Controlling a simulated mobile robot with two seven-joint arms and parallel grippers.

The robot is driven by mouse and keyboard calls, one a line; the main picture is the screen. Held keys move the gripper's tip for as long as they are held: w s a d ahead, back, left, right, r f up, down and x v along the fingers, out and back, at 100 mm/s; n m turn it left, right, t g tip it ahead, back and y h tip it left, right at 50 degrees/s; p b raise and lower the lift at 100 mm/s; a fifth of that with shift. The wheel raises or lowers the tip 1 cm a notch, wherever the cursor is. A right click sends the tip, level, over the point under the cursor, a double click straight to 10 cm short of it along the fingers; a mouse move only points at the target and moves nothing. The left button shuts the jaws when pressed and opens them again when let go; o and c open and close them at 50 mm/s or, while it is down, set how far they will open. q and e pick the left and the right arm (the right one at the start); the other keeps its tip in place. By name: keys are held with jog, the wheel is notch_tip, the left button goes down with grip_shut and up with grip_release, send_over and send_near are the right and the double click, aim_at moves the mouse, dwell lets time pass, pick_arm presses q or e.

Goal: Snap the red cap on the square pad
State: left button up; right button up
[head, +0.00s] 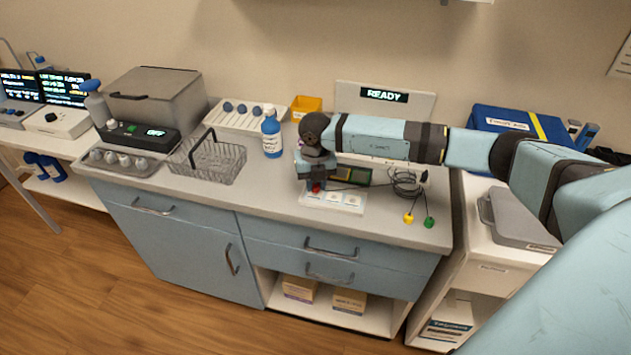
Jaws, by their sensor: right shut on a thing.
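My right gripper (315,184) reaches down over the left end of a white board (332,208) on the counter. It is shut on the red cap (316,188), of which only a small red part shows below the fingers. The board carries pale pads; one pad (335,198) shows in the middle and another (352,200) at the right. The left one is partly hidden under my gripper, and the pad shapes are too small to tell. I cannot tell whether the cap touches the board. My left gripper is out of view.
A yellow cap (408,218) and a green cap (429,222) lie on dark leads near the counter's front edge, right of the board. A green circuit board (355,175) lies behind. A blue bottle (271,135) and wire basket (208,160) stand left. A sign reads READY (384,95).

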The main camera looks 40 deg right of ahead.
jog(key=shift+f+b, duration=0.35)
jog(key=shift+f, duration=0.3)
dwell(0.8)
